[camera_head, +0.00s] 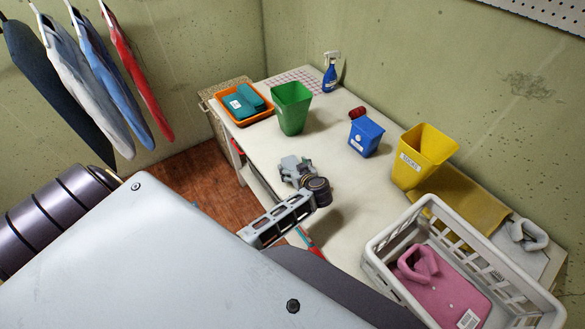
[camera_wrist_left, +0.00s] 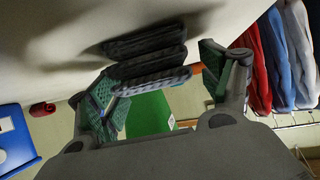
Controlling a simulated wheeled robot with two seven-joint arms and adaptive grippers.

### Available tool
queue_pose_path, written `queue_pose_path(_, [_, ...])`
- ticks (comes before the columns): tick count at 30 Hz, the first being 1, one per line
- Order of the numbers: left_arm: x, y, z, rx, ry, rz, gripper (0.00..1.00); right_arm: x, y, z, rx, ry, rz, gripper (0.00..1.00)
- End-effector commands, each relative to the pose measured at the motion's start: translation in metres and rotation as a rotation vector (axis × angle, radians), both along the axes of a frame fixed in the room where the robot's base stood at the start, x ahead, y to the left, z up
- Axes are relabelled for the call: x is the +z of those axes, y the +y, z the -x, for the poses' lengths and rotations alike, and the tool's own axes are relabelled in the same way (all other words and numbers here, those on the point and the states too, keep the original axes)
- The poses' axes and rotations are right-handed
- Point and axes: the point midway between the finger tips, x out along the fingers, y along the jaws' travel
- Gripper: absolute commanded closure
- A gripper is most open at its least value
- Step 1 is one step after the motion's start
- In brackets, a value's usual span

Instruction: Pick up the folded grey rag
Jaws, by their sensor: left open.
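The folded grey rag (camera_wrist_left: 148,68) shows in the left wrist view as several stacked dark grey layers, seen nearly edge-on. My left gripper (camera_wrist_left: 157,78) is open, with one finger at each side of the rag. I cannot tell whether the fingers touch it. A dark shadow lies on the table beside the rag. In the head view my left gripper (camera_head: 298,172) is over the middle of the table, and the rag is hard to tell apart from it. My right gripper is not in view.
The white table (camera_head: 345,215) holds a green bin (camera_head: 291,110), blue bin (camera_head: 365,138), yellow bin (camera_head: 423,158), orange tray (camera_head: 262,116), blue spray bottle (camera_head: 330,76) and small red item (camera_head: 357,112). A white basket (camera_head: 385,270) stands front right. Clothes (camera_head: 95,85) hang left.

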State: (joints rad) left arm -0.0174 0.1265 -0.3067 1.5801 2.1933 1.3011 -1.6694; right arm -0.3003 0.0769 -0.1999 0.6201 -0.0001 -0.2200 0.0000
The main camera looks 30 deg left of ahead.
Motion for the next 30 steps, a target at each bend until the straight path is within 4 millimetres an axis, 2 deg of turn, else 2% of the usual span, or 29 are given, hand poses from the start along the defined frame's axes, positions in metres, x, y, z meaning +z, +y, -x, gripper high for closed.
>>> queue_pose_path(11, [0.0003,-0.0003,0.0001,0.0,-0.001,0.0,0.22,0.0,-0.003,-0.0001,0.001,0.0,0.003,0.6])
queue_pose_path(22, [0.0002,-0.0004,0.0002,0.0,-0.001,0.0,0.69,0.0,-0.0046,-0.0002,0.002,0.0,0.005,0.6])
queue_pose_path(30, [0.0009,-0.0004,0.0,0.0,-0.001,0.0,0.69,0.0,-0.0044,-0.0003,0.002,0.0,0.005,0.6])
